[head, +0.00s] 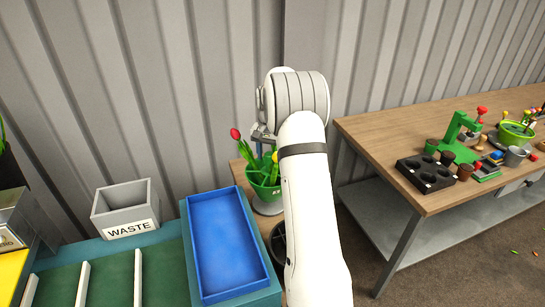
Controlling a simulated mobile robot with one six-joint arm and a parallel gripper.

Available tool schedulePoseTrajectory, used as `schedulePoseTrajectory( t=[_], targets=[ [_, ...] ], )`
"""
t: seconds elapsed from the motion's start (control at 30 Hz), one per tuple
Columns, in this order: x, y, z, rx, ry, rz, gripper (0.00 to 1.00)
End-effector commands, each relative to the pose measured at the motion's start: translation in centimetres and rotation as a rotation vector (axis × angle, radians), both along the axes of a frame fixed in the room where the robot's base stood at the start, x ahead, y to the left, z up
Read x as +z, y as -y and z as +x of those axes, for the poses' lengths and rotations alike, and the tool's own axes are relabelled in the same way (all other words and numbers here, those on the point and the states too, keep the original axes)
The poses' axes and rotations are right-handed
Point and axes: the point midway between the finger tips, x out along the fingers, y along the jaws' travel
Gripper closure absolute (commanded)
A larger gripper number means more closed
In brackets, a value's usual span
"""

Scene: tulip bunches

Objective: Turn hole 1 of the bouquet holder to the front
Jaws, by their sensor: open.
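A green pot (262,188), which looks like the bouquet holder, stands on a light grey round base (268,209) on a wooden surface. A red tulip (235,134) and other stems rise from it. A small white mark shows on its front right, too small to read. My arm covers its right side, and I cannot make out hole 1. My gripper (262,138) is above the pot among the stems, mostly hidden by the wrist. It is open; I cannot tell whether it touches the pot or a stem.
A blue tray (192,245) lies left of the pot, with a grey WASTE box (122,207) beyond it. A dark round bin (277,243) sits below the pot, partly behind my arm. A cluttered wooden table (375,135) stands at the right. A corrugated wall is close behind.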

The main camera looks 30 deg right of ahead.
Motion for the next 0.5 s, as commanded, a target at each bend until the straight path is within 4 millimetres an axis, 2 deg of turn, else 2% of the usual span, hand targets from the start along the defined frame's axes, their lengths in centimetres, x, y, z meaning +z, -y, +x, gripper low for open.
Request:
schedulePoseTrajectory(
  t=[0.3,0.5],
  targets=[
    [5.2,0.0,-0.1,0.0,0.003,-0.001,0.49],
    [6.5,0.0,-0.2,0.0,-0.001,-0.001,0.49]
  ],
)
